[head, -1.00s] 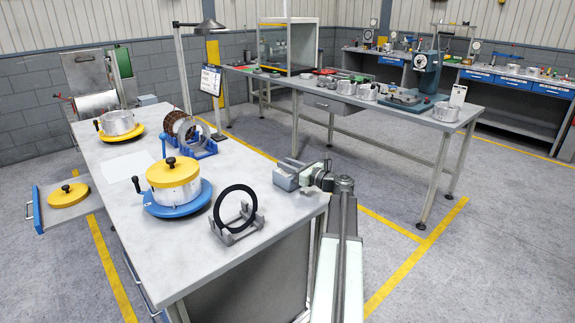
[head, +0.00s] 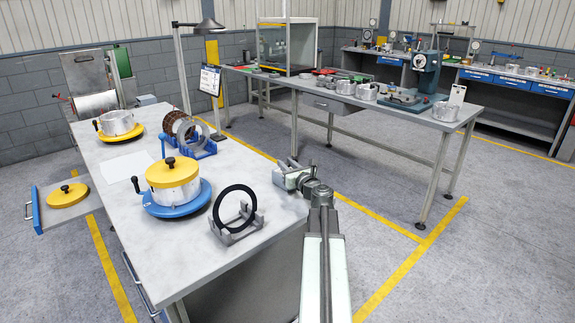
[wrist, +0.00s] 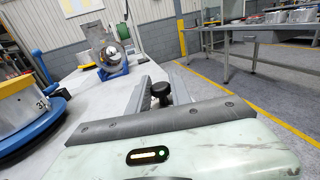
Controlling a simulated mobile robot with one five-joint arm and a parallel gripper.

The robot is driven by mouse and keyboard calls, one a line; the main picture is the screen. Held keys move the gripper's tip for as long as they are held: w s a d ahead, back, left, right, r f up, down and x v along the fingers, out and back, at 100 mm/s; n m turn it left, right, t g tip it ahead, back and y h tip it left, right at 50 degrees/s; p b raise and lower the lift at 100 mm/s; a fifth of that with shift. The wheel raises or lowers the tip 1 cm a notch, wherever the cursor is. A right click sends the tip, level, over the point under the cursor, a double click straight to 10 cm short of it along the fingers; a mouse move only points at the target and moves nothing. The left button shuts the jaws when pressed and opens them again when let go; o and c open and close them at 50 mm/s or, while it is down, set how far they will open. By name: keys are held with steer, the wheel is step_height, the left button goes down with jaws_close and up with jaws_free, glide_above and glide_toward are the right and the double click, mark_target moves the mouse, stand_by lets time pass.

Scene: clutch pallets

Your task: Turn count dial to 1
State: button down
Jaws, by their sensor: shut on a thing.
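A black knob (wrist: 160,91), which I take for the count dial, stands between the two fingers of my gripper (wrist: 158,95) in the wrist view. My gripper is shut on it. In the head view my gripper (head: 284,174) is at the right edge of the near workbench, behind the black ring on its stand. The knob is hidden there by the gripper. No numbers or pointer of the dial can be read in either view, so its setting cannot be told.
The near workbench (head: 262,228) holds a black ring (head: 236,205) on a grey stand, a yellow-lidded pot (head: 172,180) on a blue turntable (head: 177,209), and a blue cradle (head: 203,150) with rings. The floor to the right is open up to a second bench (head: 400,113).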

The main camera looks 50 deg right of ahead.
steer(key=c, duration=1.2)
jaws_free()
steer(key=shift+c, duration=0.2)
steer(key=v, duration=0.8)
steer(key=shift+w+d, duration=0.1)
